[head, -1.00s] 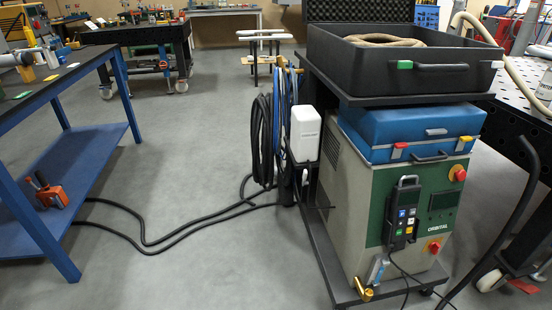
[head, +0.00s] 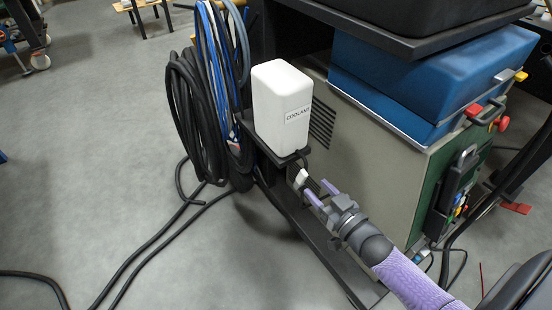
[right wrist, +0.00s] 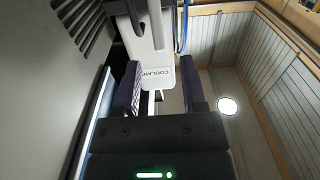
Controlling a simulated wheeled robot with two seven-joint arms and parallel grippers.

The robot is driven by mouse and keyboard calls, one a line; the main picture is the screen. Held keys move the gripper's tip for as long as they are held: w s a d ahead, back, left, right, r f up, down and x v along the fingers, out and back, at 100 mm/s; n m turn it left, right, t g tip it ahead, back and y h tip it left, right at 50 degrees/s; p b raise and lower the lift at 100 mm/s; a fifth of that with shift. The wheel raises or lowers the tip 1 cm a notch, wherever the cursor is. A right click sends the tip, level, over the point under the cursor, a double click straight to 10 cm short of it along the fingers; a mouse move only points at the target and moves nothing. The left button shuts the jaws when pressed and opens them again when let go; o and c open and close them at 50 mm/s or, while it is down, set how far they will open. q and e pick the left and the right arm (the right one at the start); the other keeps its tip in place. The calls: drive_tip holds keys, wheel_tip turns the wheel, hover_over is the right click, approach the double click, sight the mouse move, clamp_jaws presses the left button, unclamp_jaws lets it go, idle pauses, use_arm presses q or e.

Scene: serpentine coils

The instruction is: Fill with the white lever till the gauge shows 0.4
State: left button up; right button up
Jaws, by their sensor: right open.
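The white lever (head: 301,177) is a small white piece below the white coolant bottle (head: 281,105), at the left side of the grey cabinet. My right gripper (head: 320,192) is open and empty, its two purple fingers pointing at the lever from close by, just to its lower right. In the right wrist view, a white bar that looks like the lever (right wrist: 155,22) is at the top, in line with the gap between the open fingers (right wrist: 160,75). The bottle's label shows behind it. No gauge reading is legible. My left gripper is not in view.
The cabinet's vented side wall (head: 318,150) stands right beside the gripper. Black and blue hoses (head: 203,110) hang in coils left of the bottle, and cables run across the floor. A blue case (head: 420,85) sits on the cabinet.

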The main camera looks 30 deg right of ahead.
sight(300, 172)
drive_tip(key=w+b, duration=0.1)
drive_tip(key=w, duration=0.1)
drive_tip(key=w+b, duration=0.1)
drive_tip(key=w, duration=0.2)
drive_tip(key=w+b, duration=0.1)
drive_tip(key=w, duration=0.1)
drive_tip(key=shift+w+a+f+b, duration=0.2)
drive_tip(key=shift+w+a+b, duration=0.05)
drive_tip(key=shift+w+b, duration=0.1)
drive_tip(key=shift+w+r, duration=0.1)
drive_tip(key=shift+w, duration=0.15)
drive_tip(key=shift+r, duration=0.1)
drive_tip(key=shift+c, duration=0.9)
clamp_jaws()
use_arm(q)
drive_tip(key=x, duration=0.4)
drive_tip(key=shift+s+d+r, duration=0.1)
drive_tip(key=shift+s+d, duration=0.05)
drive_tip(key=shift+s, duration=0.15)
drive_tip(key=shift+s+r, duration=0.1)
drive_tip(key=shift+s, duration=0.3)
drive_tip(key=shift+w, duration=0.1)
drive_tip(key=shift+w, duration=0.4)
